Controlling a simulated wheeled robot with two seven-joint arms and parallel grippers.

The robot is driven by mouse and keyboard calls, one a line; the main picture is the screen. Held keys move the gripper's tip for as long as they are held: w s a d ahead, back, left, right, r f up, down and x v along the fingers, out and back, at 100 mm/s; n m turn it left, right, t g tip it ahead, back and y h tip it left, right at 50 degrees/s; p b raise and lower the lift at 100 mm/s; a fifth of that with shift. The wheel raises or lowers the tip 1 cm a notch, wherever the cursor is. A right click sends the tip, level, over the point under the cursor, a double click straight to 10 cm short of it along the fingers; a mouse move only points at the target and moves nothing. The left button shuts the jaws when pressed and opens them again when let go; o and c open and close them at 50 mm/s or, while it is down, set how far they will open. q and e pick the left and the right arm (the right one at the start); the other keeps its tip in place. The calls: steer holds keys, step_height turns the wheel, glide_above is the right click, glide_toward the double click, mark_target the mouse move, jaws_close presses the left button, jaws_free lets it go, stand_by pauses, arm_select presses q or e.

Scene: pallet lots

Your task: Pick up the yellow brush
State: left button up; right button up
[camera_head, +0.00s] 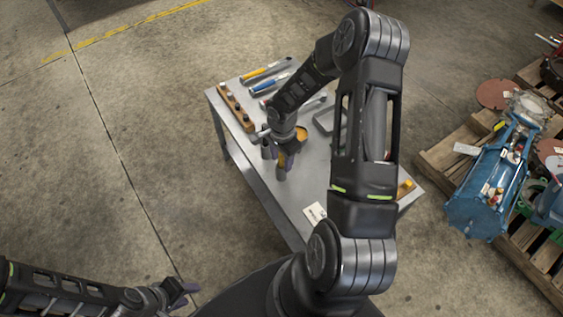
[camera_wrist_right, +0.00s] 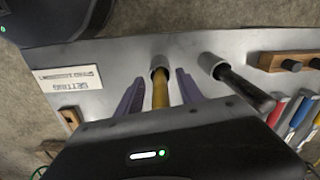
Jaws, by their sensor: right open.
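The yellow brush (camera_wrist_right: 160,94) shows in the right wrist view as a yellow shaft with a grey round end, standing out from the grey table top. My right gripper (camera_wrist_right: 158,90) is open, with its purple fingers on either side of the yellow shaft and gaps on both sides. The near part of the shaft is hidden by the gripper body. In the head view, my right gripper (camera_head: 280,162) is over the table beside an orange-yellow round patch (camera_head: 301,132); I cannot tell if that is the brush. My left gripper (camera_head: 180,292) is low at the left, off the table.
A similar dark-shafted piece (camera_wrist_right: 245,88) stands just right of the brush. A wooden block with dark knobs (camera_head: 237,108) and several coloured-handled tools (camera_head: 268,84) lie on the table (camera_head: 290,200). A label card (camera_head: 315,213) lies near its front. Pallets with blue machinery (camera_head: 490,185) stand right.

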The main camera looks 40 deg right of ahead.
steer(key=shift+f, duration=0.15)
steer(key=shift+c, duration=0.2)
stand_by(0.3)
jaws_close()
stand_by(0.5)
